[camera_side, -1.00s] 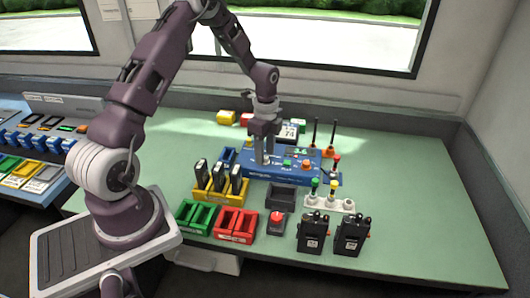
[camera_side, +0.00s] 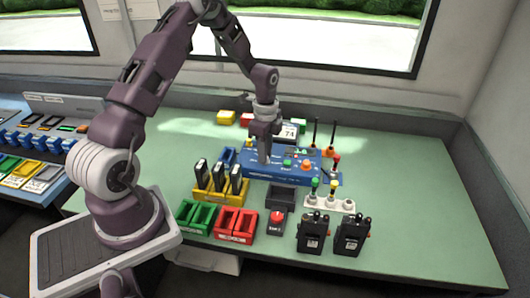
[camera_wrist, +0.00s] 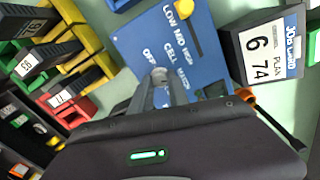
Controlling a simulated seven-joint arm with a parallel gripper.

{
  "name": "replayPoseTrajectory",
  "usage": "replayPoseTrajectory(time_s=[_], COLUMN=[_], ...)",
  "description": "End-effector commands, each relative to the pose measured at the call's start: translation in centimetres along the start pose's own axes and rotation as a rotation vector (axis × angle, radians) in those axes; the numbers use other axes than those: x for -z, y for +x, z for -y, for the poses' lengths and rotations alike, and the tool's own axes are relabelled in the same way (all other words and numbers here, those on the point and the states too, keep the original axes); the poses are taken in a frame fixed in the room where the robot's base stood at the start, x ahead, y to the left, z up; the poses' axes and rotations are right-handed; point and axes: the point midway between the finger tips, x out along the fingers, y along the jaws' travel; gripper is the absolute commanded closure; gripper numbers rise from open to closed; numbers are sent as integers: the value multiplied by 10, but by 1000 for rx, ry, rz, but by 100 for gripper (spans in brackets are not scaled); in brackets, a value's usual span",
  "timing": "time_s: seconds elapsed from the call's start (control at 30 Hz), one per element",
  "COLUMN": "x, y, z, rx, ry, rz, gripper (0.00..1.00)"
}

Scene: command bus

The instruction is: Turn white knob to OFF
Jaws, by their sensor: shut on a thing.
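The blue control panel (camera_side: 318,180) lies on the green table under my gripper. It fills the middle of the wrist view (camera_wrist: 135,48), with LOW, MID, HIGH at a yellow knob (camera_wrist: 185,45) and OFF, CELL and a third word lower down. The white knob (camera_wrist: 160,74) is at the lower labels, right of OFF. My gripper (camera_wrist: 163,90) points down and is shut on this knob; in the side view my gripper (camera_side: 266,158) hides it. The knob's pointer is covered by the fingers, so I cannot tell its setting.
A yellow rack (camera_side: 212,196) with black handsets stands in front of the panel's left end. Green (camera_side: 195,215) and red (camera_side: 235,224) trays are nearer. A box marked 74 (camera_side: 290,131) stands behind. Two radios (camera_side: 313,232) are front right. The table's right side is clear.

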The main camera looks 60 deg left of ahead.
Motion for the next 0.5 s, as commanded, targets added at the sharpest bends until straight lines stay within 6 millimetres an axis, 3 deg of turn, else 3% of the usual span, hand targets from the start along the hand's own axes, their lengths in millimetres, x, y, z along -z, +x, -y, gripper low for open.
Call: replayPoseTrajectory(time_s=[0.5], x=[0], y=[-1], z=[0], rx=[2], ry=[-455], rz=[-12], gripper=[100])
